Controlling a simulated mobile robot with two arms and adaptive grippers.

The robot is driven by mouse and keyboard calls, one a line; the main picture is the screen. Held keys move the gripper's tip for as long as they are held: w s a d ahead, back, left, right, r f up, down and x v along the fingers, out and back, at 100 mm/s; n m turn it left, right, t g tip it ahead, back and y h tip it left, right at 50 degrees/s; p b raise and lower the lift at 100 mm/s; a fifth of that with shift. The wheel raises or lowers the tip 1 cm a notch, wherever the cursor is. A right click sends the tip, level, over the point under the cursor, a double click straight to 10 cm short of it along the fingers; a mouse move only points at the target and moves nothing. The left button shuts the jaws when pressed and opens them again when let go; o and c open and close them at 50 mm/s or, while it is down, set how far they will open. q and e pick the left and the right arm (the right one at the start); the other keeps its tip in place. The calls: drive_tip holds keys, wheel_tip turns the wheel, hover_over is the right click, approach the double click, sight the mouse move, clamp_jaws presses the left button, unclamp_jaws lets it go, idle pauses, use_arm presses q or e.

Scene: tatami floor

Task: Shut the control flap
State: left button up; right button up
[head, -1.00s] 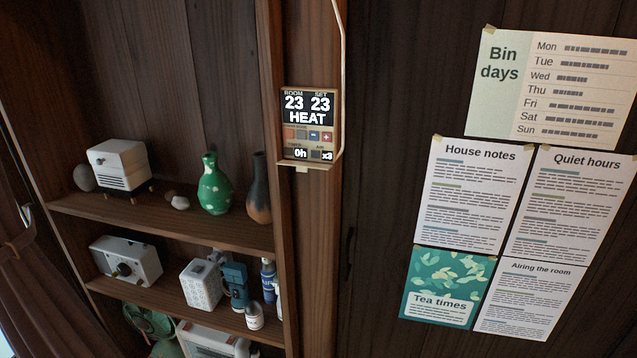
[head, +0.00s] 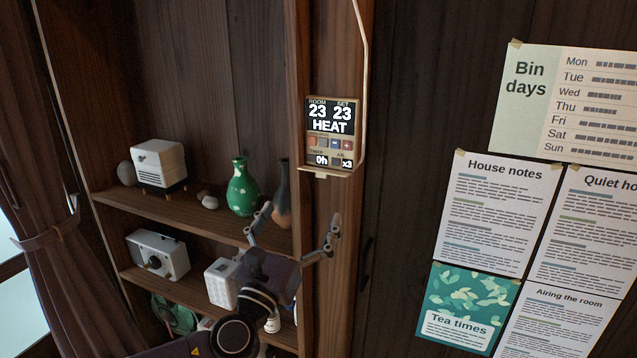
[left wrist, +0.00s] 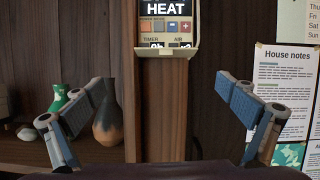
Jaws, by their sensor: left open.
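The wall control (head: 330,130) hangs on the wooden post, its screen reading ROOM 23, SET 23 and HEAT, with several small buttons below. Its flap (head: 329,171) is at the bottom edge and sticks out like a small ledge, with a short tab under it; the buttons are uncovered. In the left wrist view the flap (left wrist: 166,53) shows at top centre, above and between the fingers. My left gripper (head: 292,233) is open and empty, below the control and apart from it; its spread fingers also show in the left wrist view (left wrist: 160,120). My right gripper is not in view.
A shelf (head: 165,209) on the left holds a white box-shaped device (head: 159,165), a green vase (head: 242,188) and a dark vase (head: 284,200) close to my left gripper. A pale cable (head: 362,60) runs up from the control. Paper notices (head: 492,205) hang on the right wall.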

sight(320, 177)
use_arm(q)
drive_tip(key=shift+m+h, duration=0.3)
drive_tip(key=shift+m, duration=0.1)
drive_tip(key=w+r, duration=0.1)
drive_tip(key=w+d+r+p, duration=0.1)
drive_tip(key=w+r, duration=0.1)
drive_tip(key=w+d+r+p, duration=0.1)
drive_tip(key=shift+w+d+r, duration=0.15)
drive_tip(key=shift+w+d, duration=0.1)
drive_tip(key=shift+w, duration=0.15)
drive_tip(key=shift+w+d+r+p, duration=0.1)
drive_tip(key=shift+w+d+p, duration=0.15)
drive_tip(key=shift+w, duration=0.35)
drive_tip(key=shift+a, duration=0.1)
drive_tip(key=shift+c, duration=0.3)
